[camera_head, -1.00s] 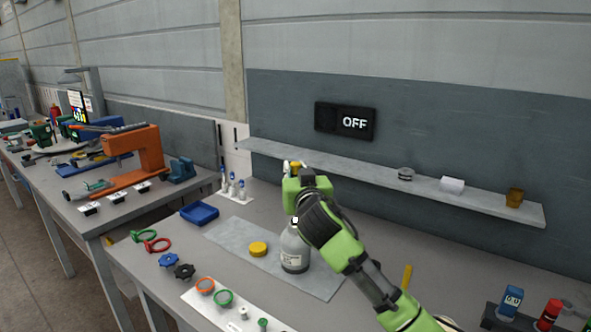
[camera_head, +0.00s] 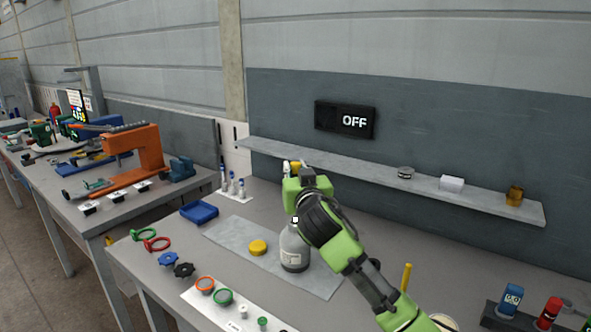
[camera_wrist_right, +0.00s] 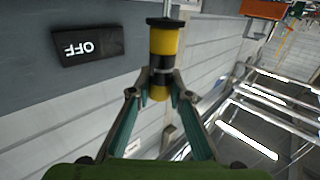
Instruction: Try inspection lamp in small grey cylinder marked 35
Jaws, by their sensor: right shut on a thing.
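A small grey cylinder (camera_head: 294,252) stands upright on a grey mat on the bench, with a pale label whose marking is too small to read. My right gripper (camera_head: 294,168) is above the cylinder, and its hand and wrist hide the cylinder's top. In the right wrist view the gripper (camera_wrist_right: 161,94) is shut on a yellow and black inspection lamp (camera_wrist_right: 165,42). A thin pale rod runs from the lamp's black end out of the picture. Only a little yellow of the lamp shows in the head view. My left gripper is not in view.
A yellow cap (camera_head: 258,247) lies on the mat (camera_head: 228,236) left of the cylinder. A blue tray (camera_head: 199,212) and coloured rings and knobs lie farther left. The shelf (camera_head: 330,166) runs along the wall behind, below a dark sign reading OFF (camera_head: 345,120).

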